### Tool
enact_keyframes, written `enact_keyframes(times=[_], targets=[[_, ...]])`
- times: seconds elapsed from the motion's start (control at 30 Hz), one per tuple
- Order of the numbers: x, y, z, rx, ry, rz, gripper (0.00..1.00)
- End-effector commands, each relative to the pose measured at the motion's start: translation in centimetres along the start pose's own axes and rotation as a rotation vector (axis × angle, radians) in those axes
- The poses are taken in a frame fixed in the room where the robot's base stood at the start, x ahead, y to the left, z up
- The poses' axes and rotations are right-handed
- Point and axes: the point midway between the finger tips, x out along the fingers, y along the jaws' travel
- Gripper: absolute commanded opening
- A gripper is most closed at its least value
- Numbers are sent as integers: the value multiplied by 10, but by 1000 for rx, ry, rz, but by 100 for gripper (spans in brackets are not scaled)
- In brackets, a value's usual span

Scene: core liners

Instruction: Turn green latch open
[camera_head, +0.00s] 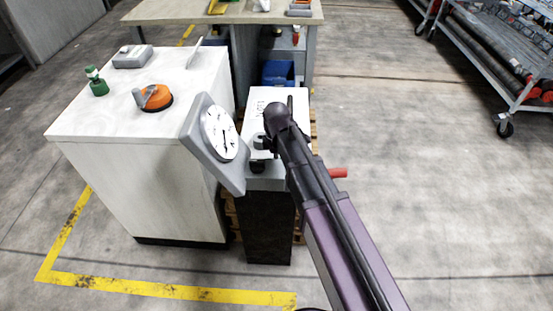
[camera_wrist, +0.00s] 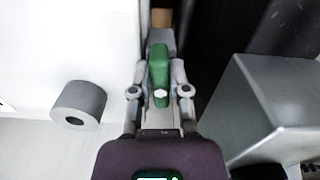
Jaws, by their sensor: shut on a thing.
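The green latch (camera_wrist: 158,67) is a narrow upright bar in the middle of the wrist view, with a pale round bolt head at its lower end. My gripper (camera_wrist: 161,76) has one finger on each side of the latch and is shut on it. The latch runs nearly in line with my fingers. In the head view my dark arm reaches in from the lower right to the white-topped box, and the gripper and latch are hidden there.
A grey panel with a white dial (camera_head: 221,133) leans out left of my arm. A white cabinet (camera_head: 150,175) stands farther left, with an orange and black round part (camera_head: 155,98) on top. A red handle (camera_head: 338,173) sticks out right. A grey cylinder (camera_wrist: 79,104) and metal block (camera_wrist: 262,105) flank my gripper.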

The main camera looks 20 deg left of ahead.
Motion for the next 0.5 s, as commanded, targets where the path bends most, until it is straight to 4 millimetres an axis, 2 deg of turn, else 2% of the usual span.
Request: enact_keyframes(times=[0.2, 0.5], targets=[[0, -2, 0, 88, 0, -1, 0], [0, -2, 0, 114, 0, -2, 0]])
